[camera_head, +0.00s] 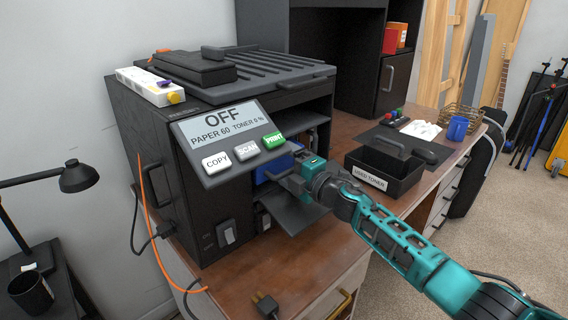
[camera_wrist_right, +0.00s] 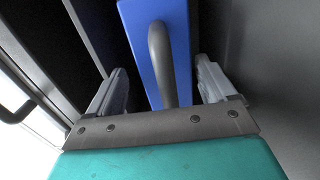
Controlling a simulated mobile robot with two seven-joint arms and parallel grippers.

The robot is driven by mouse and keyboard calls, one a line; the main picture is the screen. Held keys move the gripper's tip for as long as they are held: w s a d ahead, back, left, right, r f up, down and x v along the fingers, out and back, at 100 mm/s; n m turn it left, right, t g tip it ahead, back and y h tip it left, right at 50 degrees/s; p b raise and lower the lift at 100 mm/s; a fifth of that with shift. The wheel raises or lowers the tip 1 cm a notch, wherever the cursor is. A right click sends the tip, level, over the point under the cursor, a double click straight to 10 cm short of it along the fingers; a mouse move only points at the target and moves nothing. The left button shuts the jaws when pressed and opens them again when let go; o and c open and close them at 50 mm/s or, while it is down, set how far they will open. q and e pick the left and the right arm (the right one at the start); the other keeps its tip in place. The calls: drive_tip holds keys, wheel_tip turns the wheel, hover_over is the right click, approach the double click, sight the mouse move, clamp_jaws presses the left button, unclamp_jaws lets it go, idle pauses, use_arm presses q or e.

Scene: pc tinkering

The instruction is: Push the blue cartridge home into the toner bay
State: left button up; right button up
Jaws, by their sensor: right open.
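The blue cartridge (camera_head: 268,168) sits in the toner bay in the front of the black printer (camera_head: 160,150). Part of it is hidden behind the control panel and my gripper. In the right wrist view the blue cartridge (camera_wrist_right: 181,40) shows its end face with a dark curved handle. My right gripper (camera_head: 291,180) is at the bay opening. Its two fingers (camera_wrist_right: 160,92) stand apart, one on each side of the handle, and are not closed on it. How deep the cartridge sits cannot be told. My left gripper is not in view.
The open bay door (camera_head: 292,215) lies flat below my right gripper. The printer panel (camera_head: 228,135) reads OFF, toner 0 %.

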drive_tip(key=shift+o, duration=0.4)
drive_tip(key=shift+f, duration=0.2)
drive_tip(key=shift+s+f+b, duration=0.1)
drive_tip(key=shift+f+b, duration=0.2)
drive_tip(key=shift+f, duration=0.2)
drive_tip(key=p+v, duration=0.2)
drive_tip(key=v, duration=0.1)
drive_tip(key=shift+r, duration=0.1)
drive_tip(key=p+v, duration=0.1)
drive_tip(key=v, duration=0.3)
drive_tip(key=shift+d+p, duration=0.1)
drive_tip(key=shift+p, duration=0.3)
drive_tip(key=shift+s+d, duration=0.3)
drive_tip(key=shift+s, duration=0.05)
